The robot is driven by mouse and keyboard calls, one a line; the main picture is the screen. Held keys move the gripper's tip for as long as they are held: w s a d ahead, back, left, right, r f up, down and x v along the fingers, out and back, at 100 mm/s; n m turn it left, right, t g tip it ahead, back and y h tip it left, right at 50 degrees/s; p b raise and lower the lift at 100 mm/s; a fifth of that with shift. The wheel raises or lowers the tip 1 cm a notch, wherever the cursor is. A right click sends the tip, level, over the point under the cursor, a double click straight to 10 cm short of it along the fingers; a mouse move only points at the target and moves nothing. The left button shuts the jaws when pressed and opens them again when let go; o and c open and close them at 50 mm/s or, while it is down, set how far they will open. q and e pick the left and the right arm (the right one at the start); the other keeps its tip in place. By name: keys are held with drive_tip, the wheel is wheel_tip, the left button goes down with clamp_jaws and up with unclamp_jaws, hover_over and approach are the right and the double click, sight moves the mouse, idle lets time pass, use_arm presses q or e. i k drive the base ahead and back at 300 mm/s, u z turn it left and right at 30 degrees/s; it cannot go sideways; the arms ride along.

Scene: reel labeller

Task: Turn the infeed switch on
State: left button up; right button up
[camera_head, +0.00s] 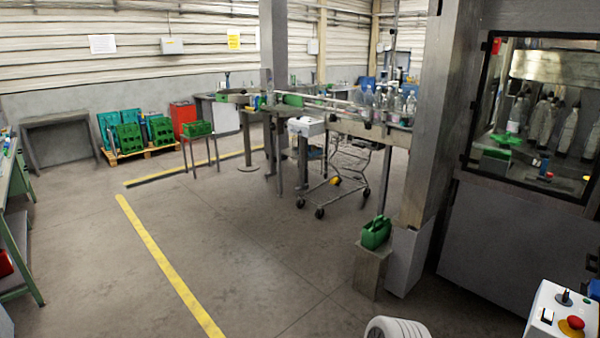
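A white control box (562,318) stands at the bottom right, partly cut off by the picture's edge. Neither of my grippers is in view. A white rounded part at the bottom edge seems to be my own arm.
A grey machine with a window (535,120) and a thick pillar (445,110) fill the right. A wheeled cart (335,185) stands under the conveyor (375,132). The floor at centre left is clear, with a yellow line (165,262).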

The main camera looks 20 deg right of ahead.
sight(564, 299)
drive_tip(key=z, duration=0.95)
drive_tip(key=i, duration=1.4)
drive_tip(key=z, duration=1.1)
